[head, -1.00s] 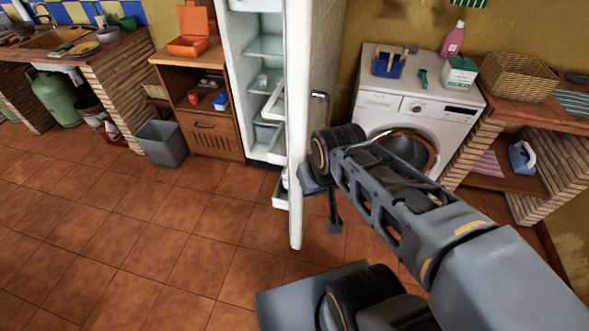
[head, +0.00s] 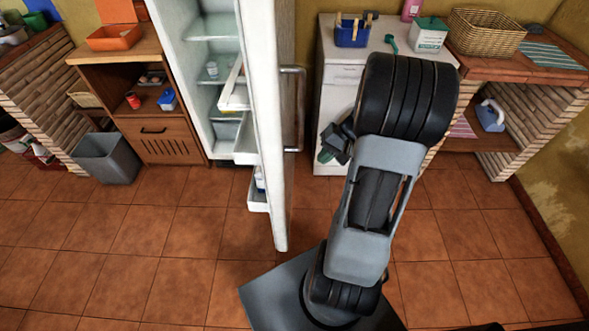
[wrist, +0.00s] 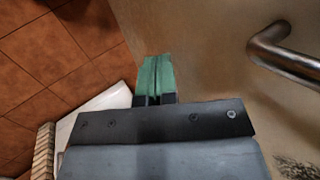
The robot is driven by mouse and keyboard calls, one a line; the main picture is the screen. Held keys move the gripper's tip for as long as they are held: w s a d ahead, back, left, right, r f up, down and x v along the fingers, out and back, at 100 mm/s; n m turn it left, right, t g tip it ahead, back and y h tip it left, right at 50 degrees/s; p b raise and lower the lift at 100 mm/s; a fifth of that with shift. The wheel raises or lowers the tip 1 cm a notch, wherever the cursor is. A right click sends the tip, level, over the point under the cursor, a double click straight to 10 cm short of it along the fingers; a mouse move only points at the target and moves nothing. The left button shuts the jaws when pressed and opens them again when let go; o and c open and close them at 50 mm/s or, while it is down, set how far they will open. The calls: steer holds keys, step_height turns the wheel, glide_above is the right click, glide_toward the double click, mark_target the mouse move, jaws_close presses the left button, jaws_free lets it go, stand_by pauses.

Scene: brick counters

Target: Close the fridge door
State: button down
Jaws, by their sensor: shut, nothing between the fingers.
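The white fridge door (head: 264,120) stands wide open in the head view, nearly edge-on, with its shelves facing left. Its metal handle (head: 300,110) is on the outer face, to the right. The fridge body (head: 178,50) is behind and to the left, showing its inner shelves. My gripper (head: 325,156) is on the outer side of the door, right of and below the handle, partly hidden by my wrist. In the wrist view, my gripper's green fingertips (wrist: 155,73) are together and empty in front of the beige door face. The handle (wrist: 285,55) is to their right; contact cannot be told.
A white washing machine (head: 335,90) stands right of the door, behind my arm. A brick counter with a wicker basket (head: 487,33) is farther right. A wooden cabinet (head: 160,138) and a grey bin (head: 106,158) are left of the fridge. The tiled floor in front is clear.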

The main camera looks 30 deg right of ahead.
steer(key=w+d+f+t+y, duration=0.1)
steer(key=w+d+f+t, duration=0.1)
steer(key=d+f, duration=0.15)
steer(key=w+a+f+b, duration=0.1)
steer(key=w+a+f, duration=0.4)
steer(key=a, duration=0.3)
steer(key=shift+w+a+f+t+y, duration=0.3)
steer(key=shift+w+a+f, duration=0.1)
steer(key=shift+w, duration=0.3)
steer(key=shift+a, duration=0.1)
